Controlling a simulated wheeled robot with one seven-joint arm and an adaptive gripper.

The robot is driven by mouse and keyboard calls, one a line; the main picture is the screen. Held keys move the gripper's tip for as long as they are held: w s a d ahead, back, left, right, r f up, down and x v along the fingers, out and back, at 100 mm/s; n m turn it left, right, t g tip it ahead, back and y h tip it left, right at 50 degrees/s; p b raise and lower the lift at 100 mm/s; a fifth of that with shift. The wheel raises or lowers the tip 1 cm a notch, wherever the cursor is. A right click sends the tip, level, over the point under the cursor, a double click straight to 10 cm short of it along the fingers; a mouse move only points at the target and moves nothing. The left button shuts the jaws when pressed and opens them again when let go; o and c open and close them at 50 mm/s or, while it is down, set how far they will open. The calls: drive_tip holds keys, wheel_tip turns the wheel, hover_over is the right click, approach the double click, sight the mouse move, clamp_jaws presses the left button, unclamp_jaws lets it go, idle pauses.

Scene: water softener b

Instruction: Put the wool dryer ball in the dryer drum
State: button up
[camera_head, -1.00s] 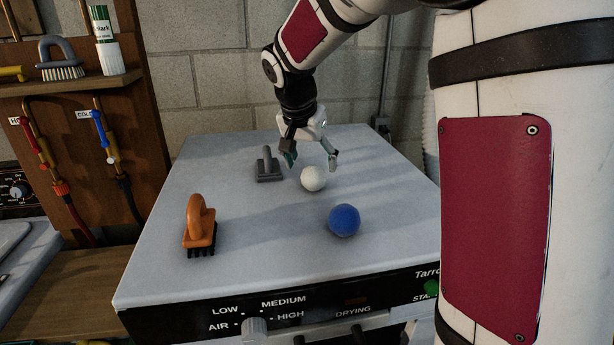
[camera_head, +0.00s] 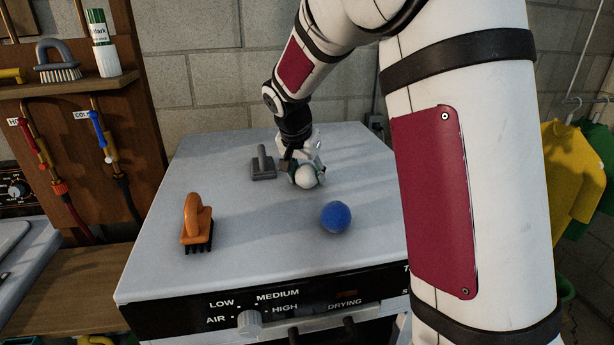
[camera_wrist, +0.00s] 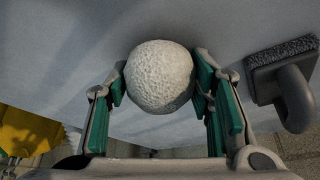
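The white, rough-surfaced wool dryer ball (camera_head: 306,177) is on the dryer's grey top (camera_head: 250,240), near its back. It also shows in the wrist view (camera_wrist: 160,77). My gripper (camera_head: 307,170) is down at the ball. In the wrist view, my gripper's green-padded fingers (camera_wrist: 160,88) flank the ball closely on both sides and appear to touch it. The ball looks to be at the level of the top; any gap beneath it cannot be told. The dryer drum is not in view; only the top and the front control panel (camera_head: 270,305) show.
A smooth blue ball (camera_head: 336,217) lies nearer the front. An orange-handled brush (camera_head: 197,222) stands at the left. A grey brush (camera_head: 263,164) is just left of my gripper and also in the wrist view (camera_wrist: 285,75). A wall stands behind. The top's front middle is clear.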

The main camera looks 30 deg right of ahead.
sight(307, 164)
drive_tip(key=shift+c, duration=0.4)
drive_tip(key=shift+w+r, duration=0.1)
drive_tip(key=shift+r, duration=0.35)
wheel_tip(307, 164, up, 8)
drive_tip(key=shift+r+b, duration=0.15)
drive_tip(key=shift+b, duration=0.85)
drive_tip(key=shift+r, duration=0.4)
drive_tip(key=shift+a, duration=0.1)
